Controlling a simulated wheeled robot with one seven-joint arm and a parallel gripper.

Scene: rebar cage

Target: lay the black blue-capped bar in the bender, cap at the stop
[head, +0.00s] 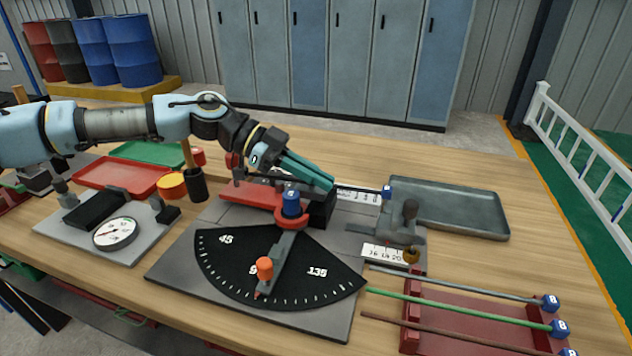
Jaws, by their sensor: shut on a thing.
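My gripper (328,185) is shut on the black bar (358,189), whose visible part runs to the right from the teal fingers. Its blue cap (387,191) is at the right end, behind the grey stop (405,224) in the picture. The rest of the bar is hidden by the fingers and the bender parts. The bender (190,262) has a black angle dial, a blue-topped centre post (291,203) and a lever with an orange knob (265,268). My gripper is over the bender's back edge, near its black block (322,208). I cannot tell whether the bar touches the bender.
A red rack (411,312) at the right front holds grey, green and brown bars with blue caps. A grey tray (450,205) lies at the back right. A dial gauge plate (117,233), a red tray (122,175) and a green tray (150,153) are at left.

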